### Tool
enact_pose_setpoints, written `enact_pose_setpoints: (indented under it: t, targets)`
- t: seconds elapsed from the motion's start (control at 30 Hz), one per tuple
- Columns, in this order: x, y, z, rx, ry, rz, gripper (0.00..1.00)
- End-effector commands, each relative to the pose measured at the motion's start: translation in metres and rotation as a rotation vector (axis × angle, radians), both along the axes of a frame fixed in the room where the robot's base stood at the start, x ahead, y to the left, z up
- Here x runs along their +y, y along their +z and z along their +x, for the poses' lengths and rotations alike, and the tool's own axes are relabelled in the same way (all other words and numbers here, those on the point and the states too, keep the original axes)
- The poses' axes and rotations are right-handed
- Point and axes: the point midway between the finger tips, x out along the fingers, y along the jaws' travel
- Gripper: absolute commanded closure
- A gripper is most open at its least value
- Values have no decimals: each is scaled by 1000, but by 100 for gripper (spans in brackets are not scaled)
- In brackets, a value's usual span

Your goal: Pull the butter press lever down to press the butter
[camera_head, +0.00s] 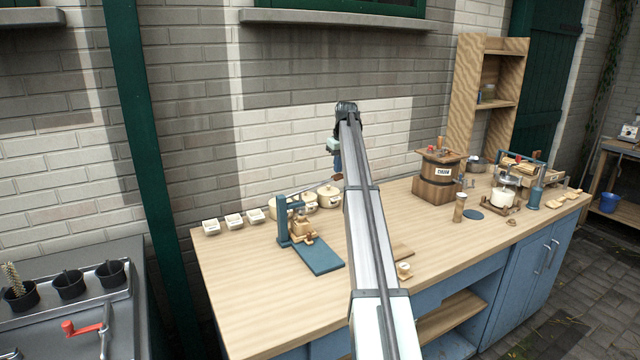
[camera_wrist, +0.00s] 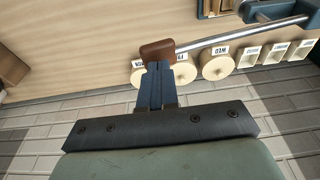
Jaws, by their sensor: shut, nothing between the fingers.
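The butter press (camera_head: 283,222) stands on the left part of the wooden counter, with a blue post, a small wooden box and a blue base plate. In the wrist view its lever is a metal rod (camera_wrist: 245,36) ending in a brown grip (camera_wrist: 157,50). My gripper (camera_wrist: 154,72) is shut, its dark blue fingers together, with the tips right at the brown grip. I cannot tell if they touch it. In the head view my gripper (camera_head: 337,165) is above the counter, right of the press, with the brown grip (camera_head: 338,177) just below its tips. My arm hides part of the view there.
Cream lidded pots (camera_head: 329,196) and small labelled dishes (camera_head: 234,221) line the counter's back by the wall. A wooden churn (camera_head: 437,180) and other dairy tools stand at the right. A small round piece (camera_head: 404,268) lies near the front edge. The counter's left front (camera_head: 245,300) is clear.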

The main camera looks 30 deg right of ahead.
Motion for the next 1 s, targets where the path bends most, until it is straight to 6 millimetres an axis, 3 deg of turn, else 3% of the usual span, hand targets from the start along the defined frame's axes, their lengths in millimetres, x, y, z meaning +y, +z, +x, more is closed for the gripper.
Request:
enact_pose_setpoints:
  t: [0.6,1.0]
  targets:
    - [0,-21,0,1,0,0,100]
    - [0,-23,0,0,0,0,100]
